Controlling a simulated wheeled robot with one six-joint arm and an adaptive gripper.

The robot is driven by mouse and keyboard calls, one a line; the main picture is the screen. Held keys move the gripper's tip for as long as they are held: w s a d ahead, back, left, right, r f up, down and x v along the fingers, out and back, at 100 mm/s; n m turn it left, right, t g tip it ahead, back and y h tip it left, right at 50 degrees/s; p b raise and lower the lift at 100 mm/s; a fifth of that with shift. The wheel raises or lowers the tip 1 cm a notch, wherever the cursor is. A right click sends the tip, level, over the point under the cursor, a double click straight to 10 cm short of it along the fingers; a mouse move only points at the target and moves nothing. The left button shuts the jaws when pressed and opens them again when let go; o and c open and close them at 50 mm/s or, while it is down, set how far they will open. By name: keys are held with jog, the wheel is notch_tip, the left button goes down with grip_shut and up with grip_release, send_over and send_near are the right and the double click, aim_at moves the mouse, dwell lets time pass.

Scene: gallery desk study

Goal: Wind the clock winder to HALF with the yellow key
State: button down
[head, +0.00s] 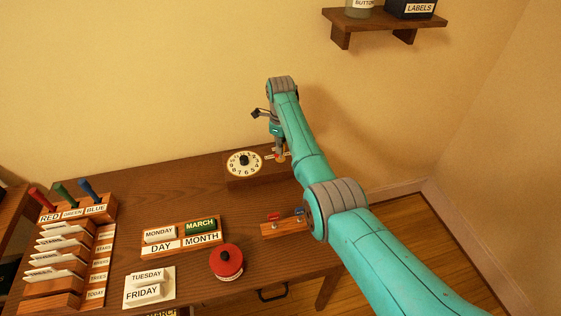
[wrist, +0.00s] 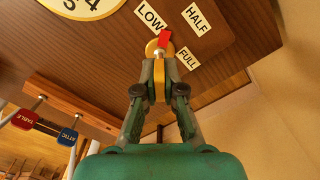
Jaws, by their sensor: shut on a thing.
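The yellow key (wrist: 158,48) is between the fingertips of my gripper (wrist: 158,78) in the wrist view, and the gripper is shut on it. The key is at the clock winder, whose red pointer (wrist: 165,38) shows just past the key. The pointer tip lies close to the LOW label (wrist: 150,17), on the side facing the HALF label (wrist: 195,18). The FULL label (wrist: 187,60) is to the right of the key. In the head view my gripper (head: 279,153) is at the right part of the clock box, beside the white dial (head: 244,163). How deep the key sits is hidden.
A wooden holder (head: 284,228) with red and blue tags stands at the desk's right edge. A red round object (head: 226,262), day and month boards and a card rack (head: 58,258) occupy the front and left. A wall shelf (head: 385,24) is above right. Bare desk lies left of the clock.

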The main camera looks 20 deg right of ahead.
jog(key=shift+m, duration=0.5)
jog(key=shift+m, duration=1.5)
jog(key=shift+m, duration=1)
jog(key=c, duration=0.7)
grip_release()
